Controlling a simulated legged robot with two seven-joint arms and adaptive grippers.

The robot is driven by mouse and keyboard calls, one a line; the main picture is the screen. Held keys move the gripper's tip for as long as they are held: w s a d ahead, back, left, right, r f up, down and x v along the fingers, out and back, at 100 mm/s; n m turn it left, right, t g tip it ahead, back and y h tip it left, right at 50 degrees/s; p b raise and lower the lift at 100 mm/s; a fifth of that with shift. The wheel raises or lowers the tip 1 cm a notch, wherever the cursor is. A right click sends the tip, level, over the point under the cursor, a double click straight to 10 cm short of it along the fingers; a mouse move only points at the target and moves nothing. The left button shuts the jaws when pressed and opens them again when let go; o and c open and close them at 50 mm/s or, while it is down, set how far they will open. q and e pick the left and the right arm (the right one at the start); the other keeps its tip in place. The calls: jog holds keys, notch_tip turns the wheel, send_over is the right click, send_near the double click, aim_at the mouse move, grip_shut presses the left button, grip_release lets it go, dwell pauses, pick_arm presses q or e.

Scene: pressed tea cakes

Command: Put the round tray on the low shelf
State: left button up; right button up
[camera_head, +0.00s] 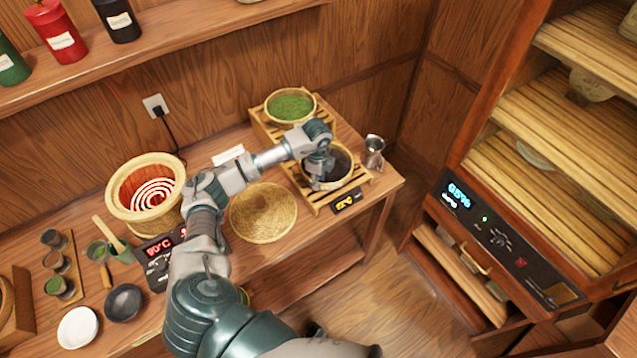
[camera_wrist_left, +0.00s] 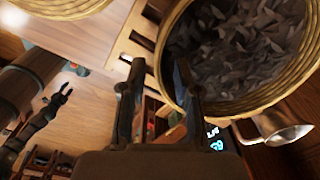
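A round woven tray of dark leaves (camera_head: 349,172) sits on a slatted wooden rack at the table's right end; its rim (camera_wrist_left: 163,62) fills the upper right of the left wrist view. My left gripper (camera_head: 323,185) is at its near-left edge. In the wrist view its two fingers (camera_wrist_left: 157,75) are apart, one on each side of the rim; I cannot tell whether they touch it. A flat round woven tray (camera_head: 263,212) lies on the table to the left. A low shelf board (camera_head: 300,277) shows under the table. My right gripper (camera_wrist_left: 57,97) appears open, away from the trays.
A basket of green leaves (camera_head: 290,106) stands behind on the rack (camera_head: 262,125). A metal pitcher (camera_head: 373,152) stands close right of the dark leaves. A display (camera_head: 346,201) is in front. A cabinet with slatted shelves (camera_head: 555,150) is at right. Bowls and cups crowd the table's left.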

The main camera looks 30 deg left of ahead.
pick_arm(q)
notch_tip(320, 180, up, 10)
jog(key=shift+f+b, duration=0.15)
jog(key=shift+b, duration=0.15)
jog(key=shift+s+a, duration=0.1)
